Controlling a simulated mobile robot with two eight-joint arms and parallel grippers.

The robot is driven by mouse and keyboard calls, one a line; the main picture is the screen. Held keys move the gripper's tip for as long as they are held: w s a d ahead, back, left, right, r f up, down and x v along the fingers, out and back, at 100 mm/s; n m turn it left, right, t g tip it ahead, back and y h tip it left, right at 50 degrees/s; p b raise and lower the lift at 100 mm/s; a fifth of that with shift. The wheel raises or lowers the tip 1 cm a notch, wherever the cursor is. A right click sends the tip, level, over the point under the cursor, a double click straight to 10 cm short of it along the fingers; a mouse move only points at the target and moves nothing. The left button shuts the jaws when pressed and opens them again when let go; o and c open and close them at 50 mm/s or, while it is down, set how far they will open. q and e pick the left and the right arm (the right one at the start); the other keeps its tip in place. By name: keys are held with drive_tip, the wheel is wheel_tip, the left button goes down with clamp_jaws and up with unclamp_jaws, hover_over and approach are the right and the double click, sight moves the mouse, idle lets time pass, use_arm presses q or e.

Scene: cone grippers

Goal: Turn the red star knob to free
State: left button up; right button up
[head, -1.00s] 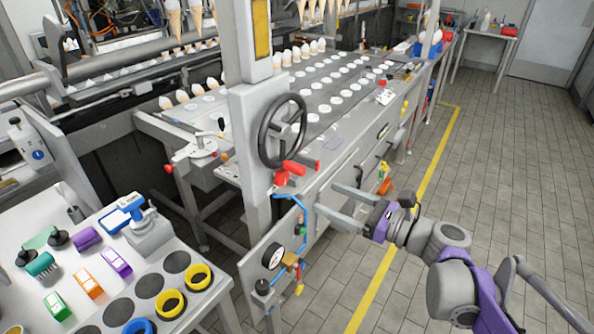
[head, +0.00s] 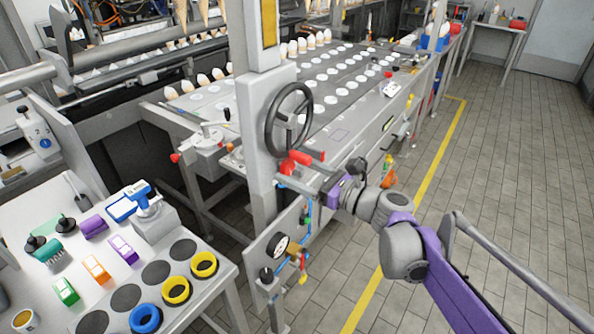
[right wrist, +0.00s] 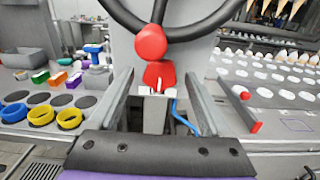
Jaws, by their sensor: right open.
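The red knob (head: 299,157) sits on the grey post, just below the black handwheel (head: 289,118). In the right wrist view it shows as a rounded upper red part (right wrist: 151,43) and a lower red part (right wrist: 159,75) above a small white label (right wrist: 157,91). My right gripper (head: 300,177) is open, close in front of the post and slightly below the knob. In the right wrist view its two fingers stand apart, with the lower red part and label between them in the picture. I cannot tell any contact. My left gripper is not in view.
A blue hose (right wrist: 182,118) runs down the post beside the label. A pressure gauge (head: 280,245) and small valves are lower down. A red-tipped lever (right wrist: 246,96) is to the right. The side table (head: 205,308) holds coloured rings and blocks. The tiled floor at right is clear.

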drive_tip(key=shift+c, duration=0.4)
clamp_jaws()
drive_tip(key=shift+n, duration=0.4)
drive_tip(key=n+p, duration=0.1)
drive_tip(key=n, duration=0.2)
drive_tip(key=n+p, duration=0.2)
drive_tip(key=n, duration=0.3)
drive_tip(key=n+p, duration=0.1)
drive_tip(key=n, duration=0.3)
drive_tip(key=shift+n+p, duration=0.3)
drive_tip(key=shift+n, duration=0.1)
drive_tip(key=n+p, duration=0.1)
drive_tip(key=n, duration=0.3)
drive_tip(key=shift+n, duration=0.3)
